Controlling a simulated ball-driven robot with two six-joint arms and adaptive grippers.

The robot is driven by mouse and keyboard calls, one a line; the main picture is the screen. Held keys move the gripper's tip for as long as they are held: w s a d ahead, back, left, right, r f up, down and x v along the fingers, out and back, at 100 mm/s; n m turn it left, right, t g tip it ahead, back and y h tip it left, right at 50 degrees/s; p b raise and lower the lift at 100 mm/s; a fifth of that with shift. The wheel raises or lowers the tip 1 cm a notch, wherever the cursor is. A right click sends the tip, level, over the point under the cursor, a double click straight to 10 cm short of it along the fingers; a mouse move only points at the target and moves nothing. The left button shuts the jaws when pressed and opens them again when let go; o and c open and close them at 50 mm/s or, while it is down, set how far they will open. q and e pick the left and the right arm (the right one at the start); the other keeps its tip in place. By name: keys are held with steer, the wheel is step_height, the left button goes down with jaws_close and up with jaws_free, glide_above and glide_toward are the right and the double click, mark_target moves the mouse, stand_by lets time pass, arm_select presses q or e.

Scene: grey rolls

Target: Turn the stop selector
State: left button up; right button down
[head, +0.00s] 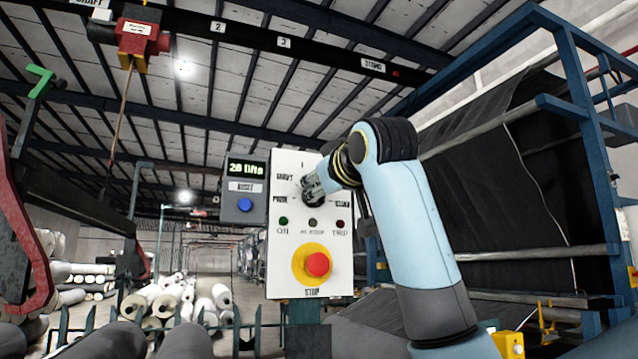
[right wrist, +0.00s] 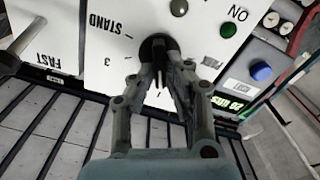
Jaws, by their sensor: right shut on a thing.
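The stop selector, a dark round knob (right wrist: 156,43), sits on a white control panel (head: 284,240), among printed labels; "STAND", "3" and part of another word show around it in the right wrist view. My right gripper (head: 313,190) is at the selector in the upper part of the panel and hides most of it in the head view. In the right wrist view the two fingers (right wrist: 160,66) close in on the knob from both sides. The knob's exact pointing is hidden by the fingers. My left gripper is in neither view.
Below the selector are small lamps and a red stop button (head: 317,264) on a yellow disc. A counter box (head: 244,170) with a blue button adjoins the panel's left. Blue machine frame (head: 577,90) with dark sheet stands right. Pale rolls (head: 155,296) lie behind, left.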

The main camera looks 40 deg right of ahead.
steer(key=shift+a+f+n+p, duration=0.1)
steer(key=shift+f+n+p, duration=0.1)
steer(key=shift+n+p, duration=2.7)
steer(key=shift+a+f+n+p, duration=0.1)
steer(key=shift+f+n+p, duration=0.15)
steer(key=shift+n+p, duration=2.65)
steer(key=shift+a+f+n+p, duration=0.15)
steer(key=shift+n+p, duration=1.75)
steer(key=shift+p, duration=2)
steer(key=shift+f, duration=0.1)
steer(key=c, duration=1.4)
jaws_free()
steer(key=shift+o, duration=0.2)
steer(key=v, duration=0.7)
steer(key=shift+s, duration=0.2)
